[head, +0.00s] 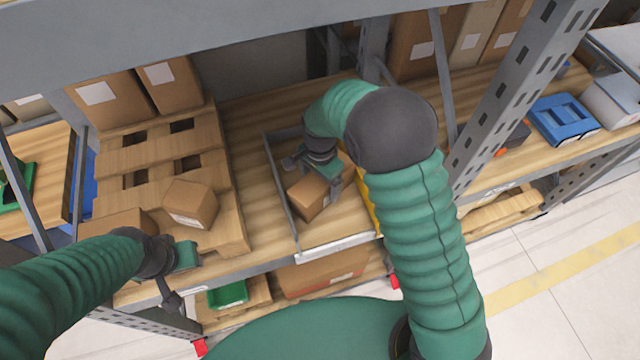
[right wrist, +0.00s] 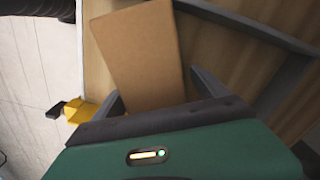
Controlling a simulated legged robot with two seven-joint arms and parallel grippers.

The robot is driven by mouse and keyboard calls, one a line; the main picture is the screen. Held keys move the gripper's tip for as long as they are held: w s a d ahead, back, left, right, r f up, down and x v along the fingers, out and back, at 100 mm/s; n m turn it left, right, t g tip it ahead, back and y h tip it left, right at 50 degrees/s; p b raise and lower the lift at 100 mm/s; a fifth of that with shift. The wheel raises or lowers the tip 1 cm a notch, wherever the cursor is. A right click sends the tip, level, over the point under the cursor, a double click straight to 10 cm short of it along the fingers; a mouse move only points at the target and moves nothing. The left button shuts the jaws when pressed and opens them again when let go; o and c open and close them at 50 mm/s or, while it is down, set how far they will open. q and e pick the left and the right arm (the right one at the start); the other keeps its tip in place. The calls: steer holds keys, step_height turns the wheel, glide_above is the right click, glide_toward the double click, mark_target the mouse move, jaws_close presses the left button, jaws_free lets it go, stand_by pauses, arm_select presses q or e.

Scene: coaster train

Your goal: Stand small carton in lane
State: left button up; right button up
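A small brown carton (head: 308,198) is in a lane (head: 345,243) framed by grey metal rails, turned askew to the rails. My right gripper (head: 318,170) is over it from behind, with its fingers on either side; the grip is partly hidden. In the right wrist view the carton's plain brown face (right wrist: 143,55) lies between the two fingers (right wrist: 160,88), close to both; whether both touch is unclear. My left gripper (head: 178,278) hangs empty at the shelf's front edge, its fingers seen edge-on. Another small carton (head: 190,203) with a white label sits on the wooden pallet (head: 235,225).
Tall cartons (head: 170,85) stand at the back of the pallet. A yellow strip (head: 371,200) lies along the lane's right side, partly behind my right arm. A rack upright (head: 520,100) stands to the right, with a blue bin (head: 562,118) beyond it. A green tray (head: 228,294) is below.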

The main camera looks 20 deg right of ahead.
steer(key=shift+s+d+r, duration=0.1)
steer(key=shift+d, duration=0.05)
steer(key=c, duration=0.5)
steer(key=shift+d, duration=0.25)
steer(key=c, duration=0.4)
steer(key=shift+a, duration=0.1)
jaws_close()
steer(key=shift+r, duration=0.45)
step_height(320, 180, up, 9)
steer(key=shift+r, duration=0.1)
